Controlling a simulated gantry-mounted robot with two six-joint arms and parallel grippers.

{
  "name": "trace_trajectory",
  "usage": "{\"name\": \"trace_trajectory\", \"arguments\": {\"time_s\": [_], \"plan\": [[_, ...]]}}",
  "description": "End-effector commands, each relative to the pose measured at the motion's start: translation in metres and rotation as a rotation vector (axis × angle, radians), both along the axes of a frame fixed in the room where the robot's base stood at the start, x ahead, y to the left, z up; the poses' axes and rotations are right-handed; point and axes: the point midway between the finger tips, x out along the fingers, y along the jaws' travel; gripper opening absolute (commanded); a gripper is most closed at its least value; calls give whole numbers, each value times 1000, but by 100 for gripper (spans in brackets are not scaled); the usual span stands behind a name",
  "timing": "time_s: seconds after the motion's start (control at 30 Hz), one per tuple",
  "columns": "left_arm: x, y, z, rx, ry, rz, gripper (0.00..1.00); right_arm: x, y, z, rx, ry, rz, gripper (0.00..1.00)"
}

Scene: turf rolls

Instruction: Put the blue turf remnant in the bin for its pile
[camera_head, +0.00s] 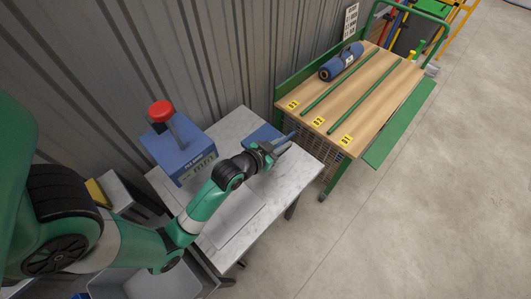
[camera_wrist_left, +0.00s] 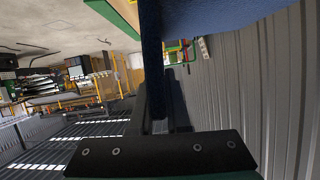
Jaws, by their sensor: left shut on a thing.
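My left gripper (camera_head: 277,147) is shut on the blue turf remnant (camera_head: 261,135), above the far right part of the grey bench. In the left wrist view the remnant (camera_wrist_left: 235,14) is a blue sheet across the top, with its edge running down between the fingers. In the head view the gripper covers part of it. A grey open bin (camera_head: 158,284) shows at the bottom left, partly hidden by my arm. I cannot tell which pile it belongs to. My right gripper is not in view.
A grey bench (camera_head: 238,121) lies below my arm, with a blue machine with a red knob (camera_head: 178,146) on it. A wooden-topped cart (camera_head: 361,84) holds a blue roll (camera_head: 341,62) and green strips (camera_head: 366,96). A corrugated wall (camera_head: 190,50) stands behind. Floor is clear at right.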

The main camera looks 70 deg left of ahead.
Motion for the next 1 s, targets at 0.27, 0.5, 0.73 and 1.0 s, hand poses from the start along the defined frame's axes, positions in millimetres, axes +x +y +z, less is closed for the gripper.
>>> {"name": "trace_trajectory", "arguments": {"time_s": [0.27, 0.5, 0.73, 1.0], "plan": [[-4, 14, -16, 1, -2, 32, 0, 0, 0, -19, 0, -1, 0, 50], [-5, 13, -61, -1, 4, 32, 0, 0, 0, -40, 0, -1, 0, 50], [-4, 13, -79, 2, -1, 31, 0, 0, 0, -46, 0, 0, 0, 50], [-4, 13, -114, 1, 2, 31, 0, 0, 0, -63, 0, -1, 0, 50]]}}
